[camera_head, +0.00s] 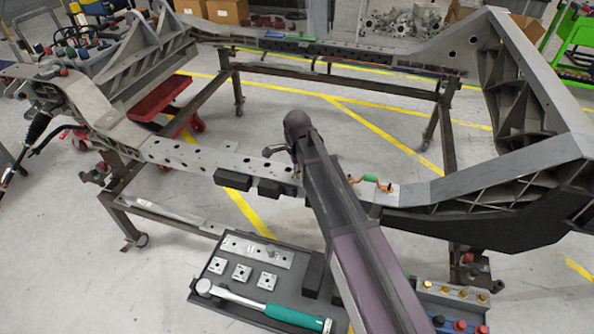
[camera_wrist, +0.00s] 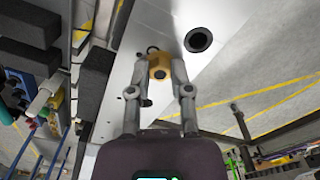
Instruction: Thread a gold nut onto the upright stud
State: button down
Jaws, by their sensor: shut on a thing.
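In the wrist view my gripper (camera_wrist: 160,76) is shut on a gold nut (camera_wrist: 160,67), held between its two fingertips. The nut is over the pale chassis rail (camera_wrist: 128,88). A small dark round shape (camera_wrist: 153,49) shows just beyond the nut; it may be the stud, but I cannot tell whether the nut is around it or only beside it. In the head view my gripper (camera_head: 281,151) is small at the near rail (camera_head: 175,153), partly hidden by my arm. The held nut and the stud cannot be made out there.
More gold nuts (camera_head: 462,292) sit in a holder at the lower right. A tray (camera_head: 205,272) holds plates and a teal-handled ratchet (camera_head: 290,317). Black blocks (camera_head: 234,180) line the rail's near side. A large dark hole (camera_wrist: 198,39) is beside the nut.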

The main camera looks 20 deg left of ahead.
jog(key=shift+r+p, duration=1.2)
jog(key=shift+p, duration=0.05)
notch_tip(320, 180, up, 12)
jog(key=p, duration=1.1)
jog(key=shift+f+p, duration=0.15)
jog(key=shift+p, duration=0.2)
jog(key=shift+a, duration=0.15)
